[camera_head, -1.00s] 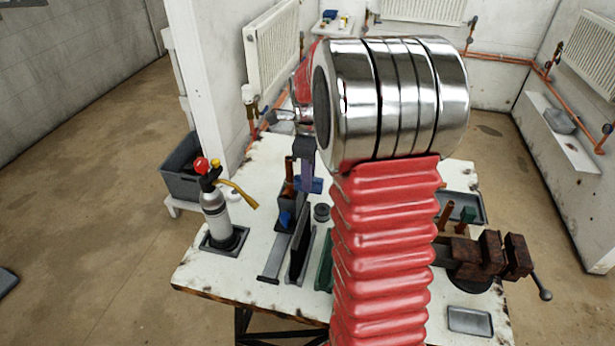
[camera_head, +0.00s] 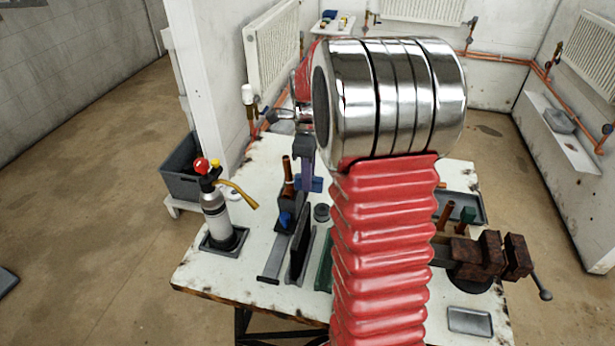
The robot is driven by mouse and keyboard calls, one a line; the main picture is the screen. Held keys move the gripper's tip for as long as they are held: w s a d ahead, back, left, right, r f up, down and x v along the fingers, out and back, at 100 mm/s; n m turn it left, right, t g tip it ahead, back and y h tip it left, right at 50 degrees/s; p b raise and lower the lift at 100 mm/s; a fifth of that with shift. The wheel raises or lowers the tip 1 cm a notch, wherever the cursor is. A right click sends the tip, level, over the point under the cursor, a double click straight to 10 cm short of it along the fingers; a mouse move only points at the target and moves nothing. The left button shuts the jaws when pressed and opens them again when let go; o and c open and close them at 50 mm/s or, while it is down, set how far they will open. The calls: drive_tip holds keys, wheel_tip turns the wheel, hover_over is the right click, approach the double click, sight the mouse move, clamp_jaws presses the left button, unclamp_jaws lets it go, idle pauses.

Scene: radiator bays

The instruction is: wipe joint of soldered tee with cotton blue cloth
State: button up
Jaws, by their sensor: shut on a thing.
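My gripper (camera_head: 305,160) hangs below the chrome wrist over the table, partly covered by my red arm. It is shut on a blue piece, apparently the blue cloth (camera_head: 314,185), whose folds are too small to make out. An upright copper pipe piece (camera_head: 288,172) stands just left of the gripper, possibly the soldered tee. Its joint is not clear, and I cannot tell whether the cloth touches it. Another copper pipe (camera_head: 445,214) stands right of my arm.
The worn white table (camera_head: 205,275) holds a gas torch (camera_head: 215,208) at left, a dark rack (camera_head: 301,240) in the middle and a rusty vise (camera_head: 480,256) at right. A small tray (camera_head: 470,320) lies at the front right. A grey crate (camera_head: 181,170) stands beyond the left edge.

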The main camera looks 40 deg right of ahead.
drive_tip(key=shift+w+d, duration=0.3)
drive_tip(key=shift+d, duration=0.05)
drive_tip(key=shift+s+a, duration=0.5)
idle(1.8)
drive_tip(key=shift+w+d, duration=0.25)
idle(0.5)
drive_tip(key=shift+s+d, duration=0.85)
drive_tip(key=shift+s, duration=0.1)
idle(0.3)
drive_tip(key=shift+r, duration=3)
drive_tip(key=shift+s, duration=0.1)
